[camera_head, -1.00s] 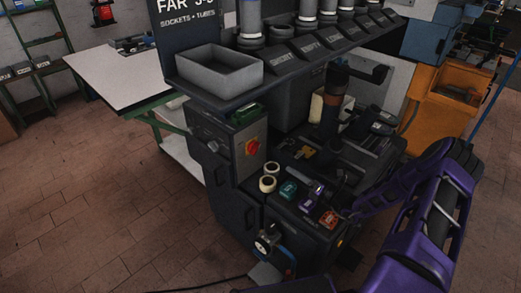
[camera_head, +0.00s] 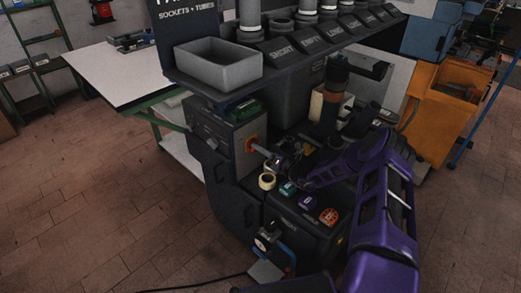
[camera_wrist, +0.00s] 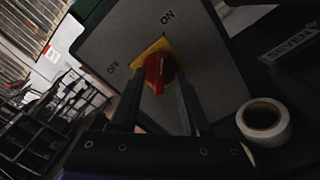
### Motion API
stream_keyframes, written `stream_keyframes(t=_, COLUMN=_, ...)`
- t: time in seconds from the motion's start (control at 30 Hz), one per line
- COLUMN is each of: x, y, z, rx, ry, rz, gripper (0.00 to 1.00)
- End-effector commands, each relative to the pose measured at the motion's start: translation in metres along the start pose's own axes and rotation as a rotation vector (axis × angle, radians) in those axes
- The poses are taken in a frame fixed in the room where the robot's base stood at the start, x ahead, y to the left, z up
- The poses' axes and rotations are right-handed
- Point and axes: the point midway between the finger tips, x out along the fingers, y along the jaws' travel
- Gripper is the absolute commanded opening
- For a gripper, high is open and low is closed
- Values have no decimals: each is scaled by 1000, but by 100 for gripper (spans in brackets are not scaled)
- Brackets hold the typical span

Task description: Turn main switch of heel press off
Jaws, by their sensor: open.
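The main switch is a red rotary knob (camera_wrist: 158,74) on a yellow plate (camera_wrist: 143,53). It sits on a grey panel (camera_wrist: 205,50) marked ON above the knob and OFF to its left. In the head view the panel (camera_head: 240,150) is on the press's side, and my gripper partly covers the switch. My gripper (camera_wrist: 159,84) is open, with one finger on each side of the knob. It also shows in the head view (camera_head: 262,151), reaching the panel from the right. I cannot tell whether the fingers touch the knob, and its exact pointing is unclear.
A white tape roll (camera_head: 267,181) stands on the press top just below my gripper, and shows at right in the wrist view (camera_wrist: 263,118). A grey bin (camera_head: 217,66) sits on the shelf above.

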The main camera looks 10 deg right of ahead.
Motion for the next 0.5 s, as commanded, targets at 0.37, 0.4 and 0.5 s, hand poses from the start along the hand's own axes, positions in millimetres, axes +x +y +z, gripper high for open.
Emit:
stream_keyframes(t=0.37, x=1, y=0, z=0, rx=0, ry=1, rz=0, gripper=23)
stream_keyframes(t=0.4, x=0, y=0, z=0, rx=0, ry=1, rz=0, gripper=16)
stream_keyframes(t=0.5, x=0, y=0, z=0, rx=0, ry=1, rz=0, gripper=0)
